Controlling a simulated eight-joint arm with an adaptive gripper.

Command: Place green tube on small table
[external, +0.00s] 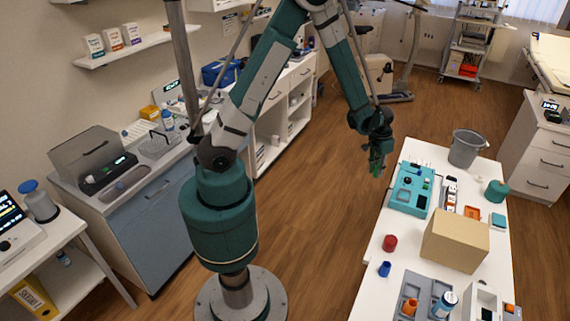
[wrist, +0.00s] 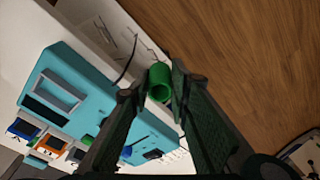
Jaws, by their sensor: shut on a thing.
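A green tube (wrist: 160,84) sits between the fingertips of my gripper (wrist: 157,92) in the wrist view, its open end facing the camera. My gripper is shut on it. In the external view my gripper (external: 377,163) hangs in the air, pointing down, just left of the far end of a long white table (external: 371,285). The tube is too small to make out clearly there. A smaller white table (external: 88,244) stands at the lower left, far from my gripper. I cannot tell which table is the task's small table.
The long table holds a teal device (external: 411,190), a cardboard box (external: 455,240), a grey bucket (external: 466,148), a red cap (external: 390,243), a blue cup (external: 384,269) and a grey tray (external: 427,292). Open wooden floor (external: 318,215) lies between my base and this table.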

